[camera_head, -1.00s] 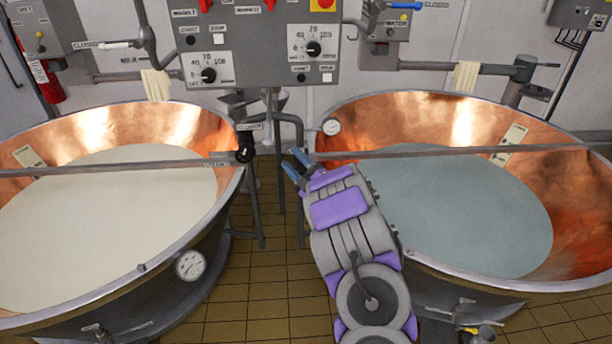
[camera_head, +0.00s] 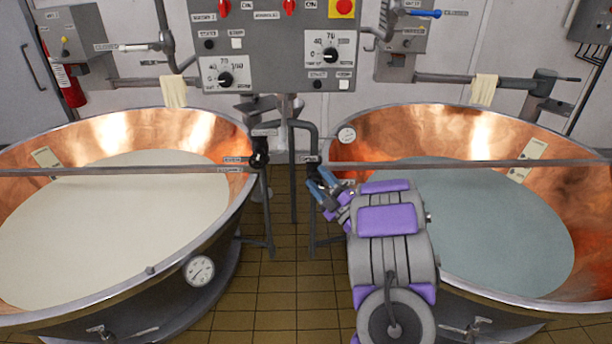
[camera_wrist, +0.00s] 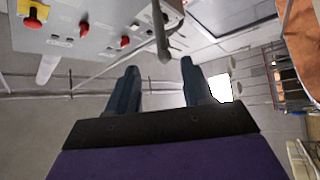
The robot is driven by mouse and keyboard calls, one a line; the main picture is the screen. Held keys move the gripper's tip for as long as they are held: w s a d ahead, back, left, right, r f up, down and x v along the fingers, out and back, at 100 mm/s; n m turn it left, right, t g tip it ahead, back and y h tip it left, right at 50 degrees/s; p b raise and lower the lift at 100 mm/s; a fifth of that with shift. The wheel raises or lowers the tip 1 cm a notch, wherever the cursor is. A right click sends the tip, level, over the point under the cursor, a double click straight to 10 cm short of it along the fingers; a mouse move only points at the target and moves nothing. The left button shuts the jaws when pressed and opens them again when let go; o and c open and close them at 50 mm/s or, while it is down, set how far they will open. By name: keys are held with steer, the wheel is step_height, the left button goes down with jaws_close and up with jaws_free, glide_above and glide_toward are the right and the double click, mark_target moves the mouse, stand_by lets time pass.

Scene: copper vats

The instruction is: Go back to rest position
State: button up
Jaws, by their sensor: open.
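My gripper (camera_head: 322,190) is in front of the left rim of the right copper vat (camera_head: 400,125) in the head view, with my grey and purple arm reaching up from the bottom. Its two blue fingers also show in the wrist view (camera_wrist: 160,85), spread apart with nothing between them. The grey control panel (camera_head: 280,55) hangs above and behind my gripper. It also shows at the upper left of the wrist view (camera_wrist: 90,35), tilted in the picture.
The left copper vat (camera_head: 130,125) holds pale cream liquid, the right one bluish-grey liquid. Metal bars cross both vats. Pipes and a black-handled valve (camera_head: 259,158) stand between them. Tiled floor (camera_head: 285,290) is free between the vats. A red extinguisher (camera_head: 70,88) hangs back left.

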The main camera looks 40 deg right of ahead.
steer(key=w+a+m+g+h, duration=0.2)
steer(key=w+m+g+h, duration=0.1)
steer(key=w+g, duration=0.3)
steer(key=s+a+m+g+h, duration=0.2)
steer(key=s+a+m+g, duration=0.1)
steer(key=a+m+g, duration=0.3)
steer(key=s+a+m+g+y, duration=0.1)
steer(key=s+a+g+y, duration=0.2)
steer(key=s+a, duration=1.3)
steer(key=s+a+f+m+g+y, duration=0.1)
steer(key=s+a+m+g+y, duration=0.1)
steer(key=s+a+g, duration=0.7)
steer(key=s+a, duration=0.7)
steer(key=s, duration=0.3)
steer(key=shift+s+m+y, duration=0.2)
steer(key=shift+m+y, duration=0.1)
steer(key=shift+y, duration=0.1)
